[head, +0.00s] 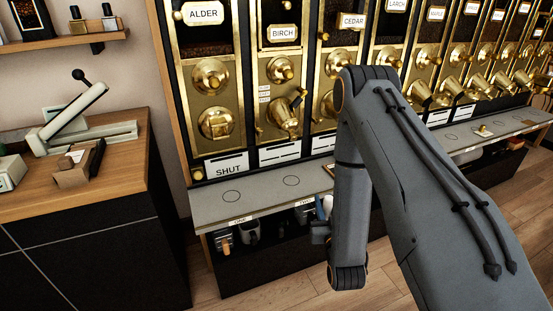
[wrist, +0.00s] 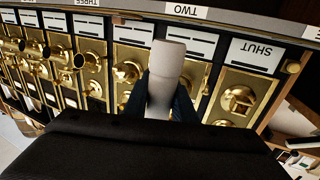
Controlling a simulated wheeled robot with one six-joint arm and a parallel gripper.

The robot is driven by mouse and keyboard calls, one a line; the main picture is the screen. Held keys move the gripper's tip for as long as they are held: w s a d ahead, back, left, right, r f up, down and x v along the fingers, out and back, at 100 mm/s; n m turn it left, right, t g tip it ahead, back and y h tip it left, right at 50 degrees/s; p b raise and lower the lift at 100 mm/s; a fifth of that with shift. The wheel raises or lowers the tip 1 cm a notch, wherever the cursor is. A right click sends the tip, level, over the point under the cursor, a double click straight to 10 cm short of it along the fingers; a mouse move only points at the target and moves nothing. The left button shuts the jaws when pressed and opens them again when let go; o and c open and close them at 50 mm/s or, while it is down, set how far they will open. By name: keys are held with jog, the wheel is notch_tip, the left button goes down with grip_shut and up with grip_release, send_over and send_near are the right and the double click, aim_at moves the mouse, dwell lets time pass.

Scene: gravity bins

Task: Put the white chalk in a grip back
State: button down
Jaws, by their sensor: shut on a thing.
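In the wrist view my gripper (wrist: 168,98) is shut on a pale, upright cylinder, which looks like the white chalk (wrist: 166,62). Its upper end shows above the dark fingers; its lower part is hidden between and behind them. In the head view my gripper (head: 320,232) is low in front of the under-counter shelf, partly hidden by my arm. A small white piece (head: 327,203) shows just above it, probably the same chalk. I cannot make out a separate grip around it.
A grey counter (head: 235,205) runs below brass bins labelled ALDER, BIRCH and CEDAR. The shelf beneath holds a wooden-handled item (head: 226,247), a grey mug (head: 250,232) and a pale cup (head: 303,213). A wooden-topped cabinet (head: 125,150) stands left. The floor (head: 275,296) in front is clear.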

jog(key=w+a+r+b, duration=0.1)
jog(key=w+b, duration=0.1)
jog(key=w, duration=0.9)
jog(key=w+a+r+n+y+b, duration=0.1)
jog(key=w+r+b, duration=0.1)
jog(key=w, duration=1)
jog(key=shift+w+r+y+b, duration=0.2)
jog(key=shift+w+y+b, duration=0.1)
jog(key=shift+b, duration=0.45)
jog(key=shift+s, duration=0.1)
jog(key=shift+f+b, duration=1.7)
jog(key=shift+f, duration=1.35)
jog(key=shift+f+b, duration=0.3)
jog(key=shift+f, duration=0.2)
jog(key=c, duration=1.4)
grip_release()
